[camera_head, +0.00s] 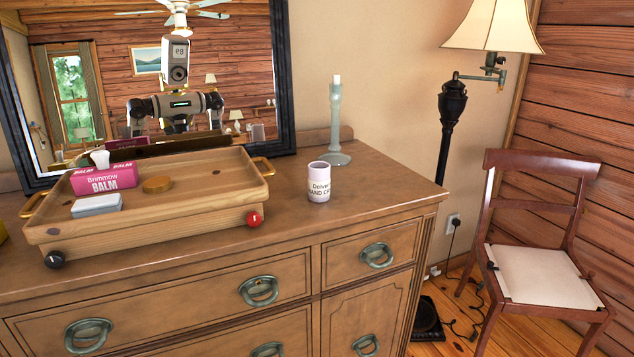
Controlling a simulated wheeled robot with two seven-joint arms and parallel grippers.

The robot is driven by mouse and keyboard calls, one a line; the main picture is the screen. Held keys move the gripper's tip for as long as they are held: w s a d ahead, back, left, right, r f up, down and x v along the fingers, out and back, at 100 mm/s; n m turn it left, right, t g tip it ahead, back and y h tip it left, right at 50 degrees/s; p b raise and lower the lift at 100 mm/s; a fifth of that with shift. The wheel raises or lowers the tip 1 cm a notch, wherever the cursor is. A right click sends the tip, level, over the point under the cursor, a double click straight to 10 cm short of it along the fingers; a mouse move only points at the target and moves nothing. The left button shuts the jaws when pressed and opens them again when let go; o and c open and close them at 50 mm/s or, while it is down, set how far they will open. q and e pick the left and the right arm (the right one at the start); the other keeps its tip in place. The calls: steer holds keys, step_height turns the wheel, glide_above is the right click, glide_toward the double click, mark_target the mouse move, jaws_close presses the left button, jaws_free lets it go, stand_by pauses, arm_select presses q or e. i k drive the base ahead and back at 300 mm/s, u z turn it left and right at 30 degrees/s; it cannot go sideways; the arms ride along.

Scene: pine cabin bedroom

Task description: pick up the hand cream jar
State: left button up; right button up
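The hand cream jar (319,182) is a small, pale pink-white cylinder with dark lettering that includes "HAND CR". It stands upright on the wooden dresser top (380,196), right of the wooden tray and in front of the candlestick. Nothing touches it. Neither of my grippers shows directly in the head view. My body appears only as a reflection in the mirror, where gripper states cannot be made out.
A wooden tray (160,213) with brass handles holds a pink balm box (103,179), a white item (96,205) and a round wooden lid (157,184). A candlestick (335,125) stands behind the jar. A mirror (285,75) backs the dresser. A chair (535,270) and lamp (492,25) are right.

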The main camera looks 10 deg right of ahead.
mark_target(318, 172)
steer(key=z, duration=2)
steer(key=i, duration=2)
steer(key=u, duration=4.15)
